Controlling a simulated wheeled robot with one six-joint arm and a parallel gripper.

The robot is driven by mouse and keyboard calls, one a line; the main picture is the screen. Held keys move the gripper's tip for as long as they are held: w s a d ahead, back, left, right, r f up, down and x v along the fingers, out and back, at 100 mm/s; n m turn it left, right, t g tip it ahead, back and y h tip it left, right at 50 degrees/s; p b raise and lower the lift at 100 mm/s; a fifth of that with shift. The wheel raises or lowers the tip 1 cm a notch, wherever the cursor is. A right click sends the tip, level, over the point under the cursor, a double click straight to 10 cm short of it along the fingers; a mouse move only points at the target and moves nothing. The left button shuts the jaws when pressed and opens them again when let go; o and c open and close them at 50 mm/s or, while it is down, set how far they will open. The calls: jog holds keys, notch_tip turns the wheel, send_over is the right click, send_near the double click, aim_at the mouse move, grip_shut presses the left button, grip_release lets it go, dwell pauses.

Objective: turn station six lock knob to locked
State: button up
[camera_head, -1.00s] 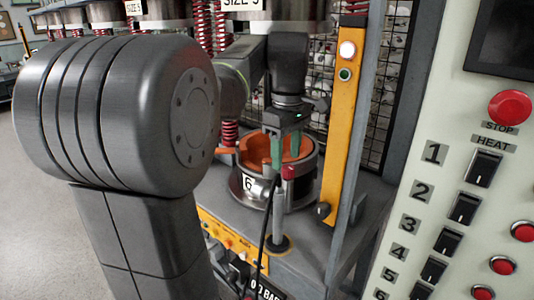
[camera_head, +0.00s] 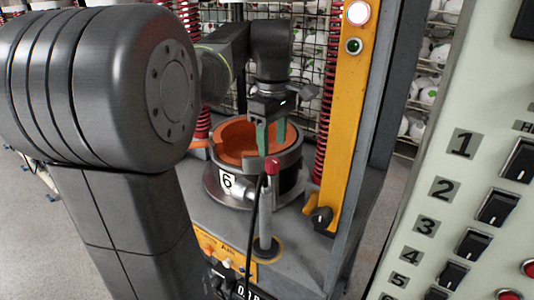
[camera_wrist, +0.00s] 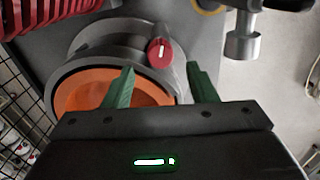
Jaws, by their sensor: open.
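Station six is a round metal mold (camera_head: 228,196) with an orange inside and a "6" label. A red lock knob (camera_wrist: 158,52) with a white pointer mark sits at the mold's rim. In the head view the red knob (camera_head: 272,166) shows just below my gripper (camera_head: 271,148). My gripper's two green fingers point down over the mold. In the wrist view my gripper (camera_wrist: 160,68) is open and empty. The knob lies between the lines of the fingers, a little past their tips. I cannot tell whether a finger touches it.
A yellow upright (camera_head: 347,120) with lamps and a black knob (camera_head: 322,217) stand right of the mold. A silver post (camera_head: 265,222) and black cable are in front. Red springs flank the station. A switch panel (camera_head: 440,215) fills the right. Wire mesh stands behind.

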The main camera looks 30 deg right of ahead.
aim_at(273, 161)
jog(key=shift+s+f, duration=0.1)
jog(key=shift+f, duration=2.6)
jog(key=c, duration=1)
